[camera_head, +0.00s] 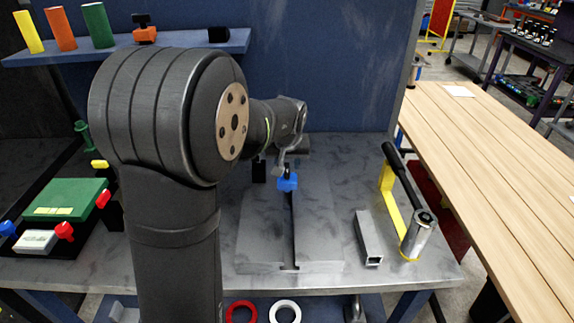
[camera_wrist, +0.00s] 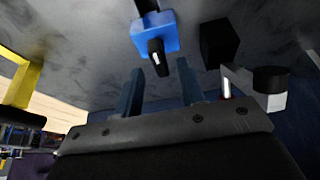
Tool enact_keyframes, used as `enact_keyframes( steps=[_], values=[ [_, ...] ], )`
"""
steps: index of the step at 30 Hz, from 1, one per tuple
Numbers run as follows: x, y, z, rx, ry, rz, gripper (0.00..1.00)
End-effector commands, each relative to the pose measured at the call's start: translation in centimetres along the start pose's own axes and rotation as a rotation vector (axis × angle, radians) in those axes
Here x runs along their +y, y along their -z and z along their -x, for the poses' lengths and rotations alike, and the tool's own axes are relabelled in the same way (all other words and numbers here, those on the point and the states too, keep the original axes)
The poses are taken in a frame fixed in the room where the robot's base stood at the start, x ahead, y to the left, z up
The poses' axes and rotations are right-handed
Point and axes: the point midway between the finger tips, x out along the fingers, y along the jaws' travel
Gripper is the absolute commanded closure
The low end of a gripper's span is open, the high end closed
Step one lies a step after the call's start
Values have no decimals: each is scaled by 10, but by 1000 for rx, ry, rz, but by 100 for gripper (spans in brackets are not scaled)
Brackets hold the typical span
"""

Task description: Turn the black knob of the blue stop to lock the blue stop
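The blue stop (camera_wrist: 150,34) sits in the slot of the grey plate in the wrist view. Its black knob (camera_wrist: 157,58) points towards my gripper. My gripper (camera_wrist: 161,68) is open, with one dark finger on each side of the knob's end in the picture. I see a gap on both sides and no contact; how deep the knob lies between the fingers is unclear. In the head view the blue stop (camera_head: 287,183) is near the far part of the slotted plate (camera_head: 262,235), with my gripper just above and behind it; the fingers are hard to make out there.
A black block (camera_wrist: 219,42) stands close by, right of the stop in the wrist view. A grey square tube (camera_head: 368,238) and a yellow stand with a black-handled lever (camera_head: 404,185) are to the right. The plate's near part is clear.

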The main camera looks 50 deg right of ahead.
Motion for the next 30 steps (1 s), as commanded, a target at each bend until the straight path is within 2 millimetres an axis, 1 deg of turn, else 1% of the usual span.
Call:
enact_keyframes(
  steps=[1, 3, 6, 14, 15, 20, 26, 30],
  values=[
    [0, 0, -6, -1, 0, 0, 64],
    [0, 0, -12, -1, 0, 0, 64],
    [0, 0, -17, 0, 0, 0, 64],
    [0, 0, -18, 1, 0, 0, 64],
    [0, 0, -18, 1, 0, 0, 68],
    [0, 0, -18, 1, 0, 0, 99],
    [0, 0, -17, 0, -3, -7, 100],
    [-1, 0, -18, -1, -26, -60, 100]
  ],
)
